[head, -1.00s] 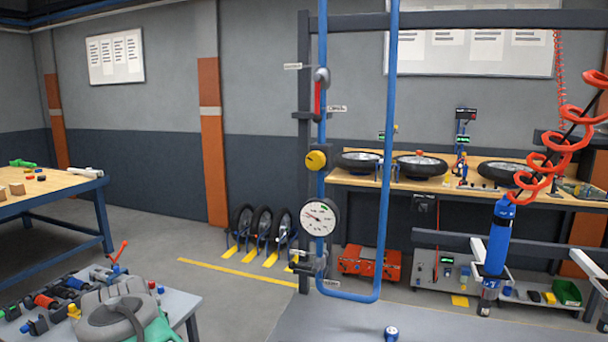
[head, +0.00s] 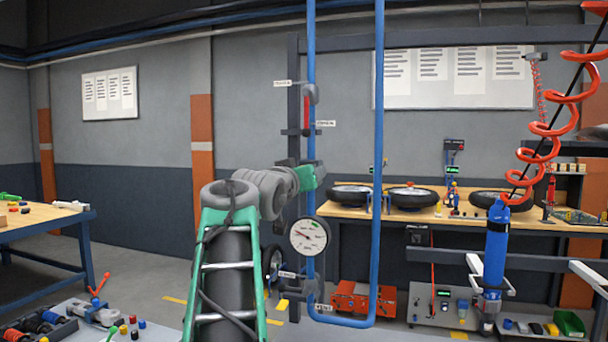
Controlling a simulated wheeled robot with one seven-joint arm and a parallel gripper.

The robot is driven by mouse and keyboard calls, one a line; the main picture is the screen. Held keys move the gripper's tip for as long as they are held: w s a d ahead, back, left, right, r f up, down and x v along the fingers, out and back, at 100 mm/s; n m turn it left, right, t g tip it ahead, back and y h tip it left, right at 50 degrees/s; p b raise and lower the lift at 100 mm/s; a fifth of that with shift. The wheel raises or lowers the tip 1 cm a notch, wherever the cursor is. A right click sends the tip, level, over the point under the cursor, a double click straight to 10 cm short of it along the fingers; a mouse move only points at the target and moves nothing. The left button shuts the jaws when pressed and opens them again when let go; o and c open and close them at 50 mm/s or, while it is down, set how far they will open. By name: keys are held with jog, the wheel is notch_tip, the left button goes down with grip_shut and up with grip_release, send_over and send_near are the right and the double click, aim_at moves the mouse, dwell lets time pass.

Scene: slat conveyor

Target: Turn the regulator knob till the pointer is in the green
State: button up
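The round white pressure gauge (head: 309,236) hangs on the blue pipe (head: 311,120). Its dark pointer lies toward the left of the dial, and a small green mark shows near the top right, apart from the pointer. The yellow regulator knob is hidden behind my arm's end. My gripper (head: 315,175) is at the pipe just above the gauge, at about the knob's height. Its fingers cannot be made out, nor whether it touches the knob.
A red-handled valve (head: 310,96) is higher on the same pipe. A second blue pipe run (head: 378,160) stands to the right. A workbench (head: 450,218) with wheels is behind. A blue cylinder (head: 496,245) hangs at right under a red coiled hose (head: 545,130).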

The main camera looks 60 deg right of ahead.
jog(key=shift+d, duration=0.1)
grip_shut()
dwell(0.7)
